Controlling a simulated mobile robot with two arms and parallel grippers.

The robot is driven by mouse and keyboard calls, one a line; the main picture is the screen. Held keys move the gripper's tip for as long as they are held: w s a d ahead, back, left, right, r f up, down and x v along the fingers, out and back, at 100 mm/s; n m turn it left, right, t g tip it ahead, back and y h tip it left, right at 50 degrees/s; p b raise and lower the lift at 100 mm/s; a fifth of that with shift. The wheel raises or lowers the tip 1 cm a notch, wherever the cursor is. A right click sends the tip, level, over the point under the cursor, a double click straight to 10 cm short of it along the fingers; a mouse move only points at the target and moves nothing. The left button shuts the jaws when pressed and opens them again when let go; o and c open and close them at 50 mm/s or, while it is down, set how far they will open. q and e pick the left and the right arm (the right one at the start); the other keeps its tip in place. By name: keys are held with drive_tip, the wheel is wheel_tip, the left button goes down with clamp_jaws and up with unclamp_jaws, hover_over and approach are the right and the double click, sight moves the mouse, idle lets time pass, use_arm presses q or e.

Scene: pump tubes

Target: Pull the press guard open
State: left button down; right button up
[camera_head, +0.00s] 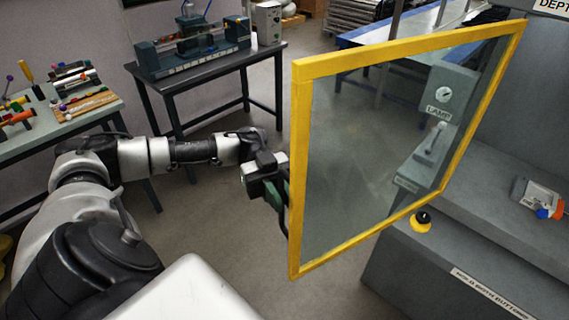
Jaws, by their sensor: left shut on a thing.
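The press guard (298,190) is a clear panel in a yellow frame. It stands swung out from the grey press (450,250) at the right, at an angle to it. My left gripper (279,186) is at the guard's left edge, shut on a dark handle there. The guard's frame hides part of the handle and the fingertips. My right gripper does not show.
A yellow and black button (421,221) sits on the press front below the guard. A dark bench (215,62) with a machine stands behind my left arm. A table with tools (62,128) is at the left. The floor between is clear.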

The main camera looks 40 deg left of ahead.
use_arm(q)
drive_tip(key=shift+f, duration=0.1)
drive_tip(key=c, duration=1.2)
unclamp_jaws()
drive_tip(key=shift+a, duration=0.1)
drive_tip(key=b+v, duration=0.4)
drive_tip(key=v, duration=0.6)
drive_tip(key=shift+w+a, duration=0.2)
drive_tip(key=shift+a, duration=0.15)
